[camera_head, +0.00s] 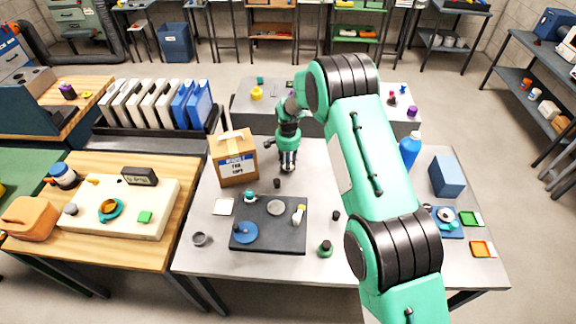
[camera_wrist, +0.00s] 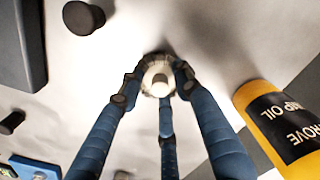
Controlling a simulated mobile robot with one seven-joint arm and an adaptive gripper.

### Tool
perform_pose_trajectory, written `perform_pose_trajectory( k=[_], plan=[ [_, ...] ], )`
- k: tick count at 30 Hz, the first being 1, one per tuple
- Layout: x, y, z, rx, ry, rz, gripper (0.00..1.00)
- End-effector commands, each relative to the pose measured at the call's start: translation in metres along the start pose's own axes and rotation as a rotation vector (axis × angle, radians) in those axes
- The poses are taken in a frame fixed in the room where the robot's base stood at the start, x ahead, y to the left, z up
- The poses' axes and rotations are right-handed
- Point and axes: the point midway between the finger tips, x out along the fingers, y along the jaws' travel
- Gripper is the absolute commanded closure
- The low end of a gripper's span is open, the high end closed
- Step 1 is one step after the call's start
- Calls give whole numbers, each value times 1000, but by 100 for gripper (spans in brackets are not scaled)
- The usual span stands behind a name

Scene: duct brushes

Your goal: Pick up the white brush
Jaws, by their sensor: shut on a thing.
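My gripper (camera_head: 288,163) is over the back part of the grey table, to the right of the cardboard box. In the wrist view its blue fingers (camera_wrist: 158,82) are closed around a small cream-white round piece, the white brush (camera_wrist: 158,68). Only its top with a darker centre shows between the fingertips; the rest is hidden. In the head view the brush is too small and covered to make out. I cannot tell whether it touches the table.
The cardboard box (camera_head: 233,157) stands close left of my gripper. A dark tray (camera_head: 270,243) with several small items lies in front. In the wrist view a yellow container (camera_wrist: 258,98) with a black label is at right, and a dark knob (camera_wrist: 83,17) at upper left.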

Motion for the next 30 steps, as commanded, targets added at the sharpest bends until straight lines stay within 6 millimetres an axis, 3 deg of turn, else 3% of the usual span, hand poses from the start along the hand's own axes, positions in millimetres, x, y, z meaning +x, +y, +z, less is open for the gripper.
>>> perform_pose_trajectory(
  k=[7,12,30],
  plan=[
    [-15,0,0,0,1,-1,94],
    [-38,-1,-1,0,2,-2,94],
    [-45,67,71,0,0,0,94]
  ],
)
